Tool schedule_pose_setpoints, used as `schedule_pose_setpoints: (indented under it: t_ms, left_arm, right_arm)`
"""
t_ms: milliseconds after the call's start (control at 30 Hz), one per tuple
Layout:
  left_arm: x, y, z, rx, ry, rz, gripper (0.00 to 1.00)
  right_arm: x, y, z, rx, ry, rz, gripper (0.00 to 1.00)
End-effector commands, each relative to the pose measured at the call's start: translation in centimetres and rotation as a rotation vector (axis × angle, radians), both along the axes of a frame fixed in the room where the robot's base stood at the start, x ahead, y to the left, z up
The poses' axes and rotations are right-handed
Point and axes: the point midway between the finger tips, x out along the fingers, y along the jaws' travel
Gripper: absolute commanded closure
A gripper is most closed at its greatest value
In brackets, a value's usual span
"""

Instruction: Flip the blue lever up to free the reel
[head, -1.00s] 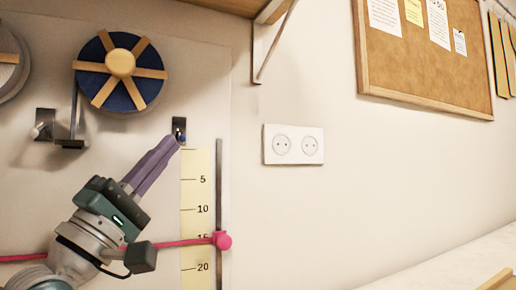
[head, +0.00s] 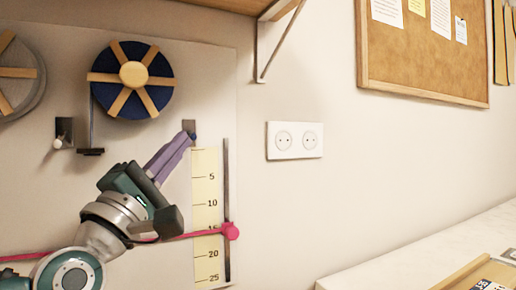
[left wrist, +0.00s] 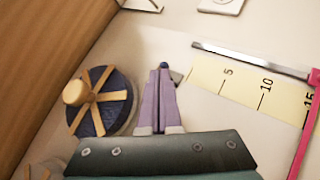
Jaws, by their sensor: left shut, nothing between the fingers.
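The blue reel (head: 153,99) with wooden spokes hangs on the wall panel at upper left; it also shows in the left wrist view (left wrist: 117,113). A small grey plate (head: 188,126) sits on the panel right of and below the reel. The blue lever shows only as a small blue tip (head: 193,136) at this plate; it also shows just beyond my fingers in the left wrist view (left wrist: 163,65). My left gripper (head: 188,141) has purple fingers, shut and empty, with tips at the blue tip. They seem to touch it. The lever's tilt is hard to tell. My right gripper is out of view.
A yellow scale (head: 206,190) and a dark vertical rail (head: 227,190) stand below the plate. A pink cord runs to a pink knob (head: 232,231). A second, grey reel (head: 35,90) is at far left. A shelf overhangs above; a socket (head: 294,140) is to the right.

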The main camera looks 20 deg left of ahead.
Motion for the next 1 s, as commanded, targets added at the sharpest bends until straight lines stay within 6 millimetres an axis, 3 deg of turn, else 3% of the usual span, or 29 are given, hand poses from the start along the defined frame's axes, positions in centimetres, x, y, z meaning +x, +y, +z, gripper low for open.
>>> schedule_pose_setpoints:
  t_ms: [200, 1000]
  left_arm:
    - [1.0, -0.1, 0.6, 0.006, -0.001, 0.001, 1.00]
    - [1.1, -0.3, 1.6, 0.007, -0.001, 0.000, 1.00]
  right_arm:
    - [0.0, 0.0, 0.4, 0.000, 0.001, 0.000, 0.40]
    - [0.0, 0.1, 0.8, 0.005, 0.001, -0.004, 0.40]
